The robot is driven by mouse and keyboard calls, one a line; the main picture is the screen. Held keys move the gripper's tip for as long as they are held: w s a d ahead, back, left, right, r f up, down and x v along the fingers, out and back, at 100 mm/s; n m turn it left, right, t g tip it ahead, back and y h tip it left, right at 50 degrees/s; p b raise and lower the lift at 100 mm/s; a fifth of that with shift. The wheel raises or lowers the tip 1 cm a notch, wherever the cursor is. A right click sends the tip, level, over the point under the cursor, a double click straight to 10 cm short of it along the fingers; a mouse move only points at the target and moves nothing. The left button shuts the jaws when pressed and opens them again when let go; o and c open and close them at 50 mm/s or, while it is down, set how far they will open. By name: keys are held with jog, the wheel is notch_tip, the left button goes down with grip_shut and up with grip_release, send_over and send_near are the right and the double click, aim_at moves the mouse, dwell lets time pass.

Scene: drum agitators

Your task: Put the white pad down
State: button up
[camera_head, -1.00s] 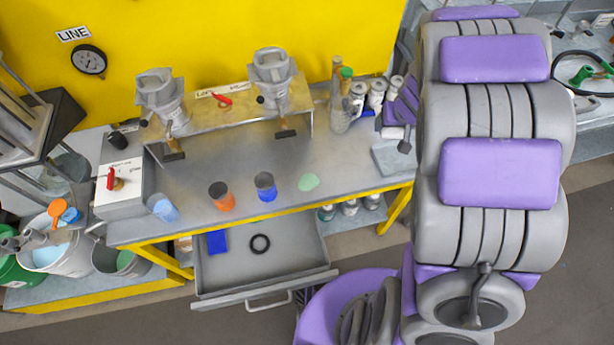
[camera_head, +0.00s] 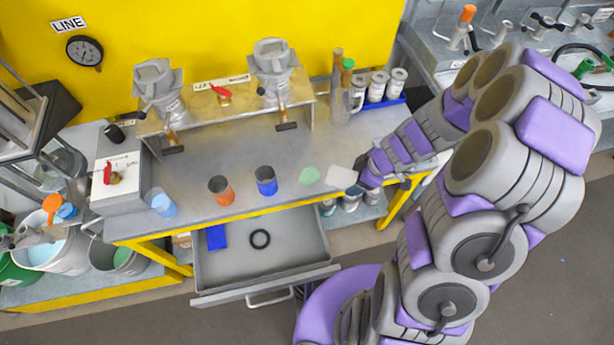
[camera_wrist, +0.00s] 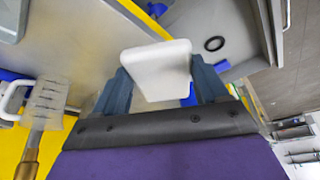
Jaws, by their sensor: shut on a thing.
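The white pad (camera_head: 341,177) is a flat, light square with rounded edges. It is at the right front part of the workbench (camera_head: 230,165), just right of a pale green patch (camera_head: 309,175). My gripper (camera_head: 360,186) is at its right side and shut on it. In the wrist view the pad (camera_wrist: 157,68) sits between the two dark fingers of my gripper (camera_wrist: 160,84). I cannot tell whether the pad touches the bench top.
An orange cup (camera_head: 221,190) and a blue cup (camera_head: 266,181) stand left of the pad. Below is an open drawer (camera_head: 290,262) with a black ring (camera_head: 260,239) and a blue block (camera_head: 216,237). White jars (camera_head: 378,84) stand at the back right.

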jog(key=s+a+f+n+g, duration=0.2)
jog(key=s+a+f+n, duration=0.15)
jog(key=s+n, duration=0.25)
send_over(314, 175)
jog(key=d, duration=0.2)
notch_tip(314, 175, down, 3)
jog(key=shift+a+r+n+b, duration=0.2)
jog(key=shift+n+b, duration=0.1)
jog(key=shift+b, duration=0.15)
jog(key=shift+w+a, duration=0.15)
jog(key=shift+a+f, duration=0.1)
jog(key=shift+a, duration=0.05)
jog(key=shift+f, duration=0.3)
jog(key=shift+w+f+b, duration=0.1)
jog(key=shift+f+b, duration=0.25)
jog(key=shift+f, duration=1)
jog(key=shift+f, duration=0.15)
jog(key=o, duration=1)
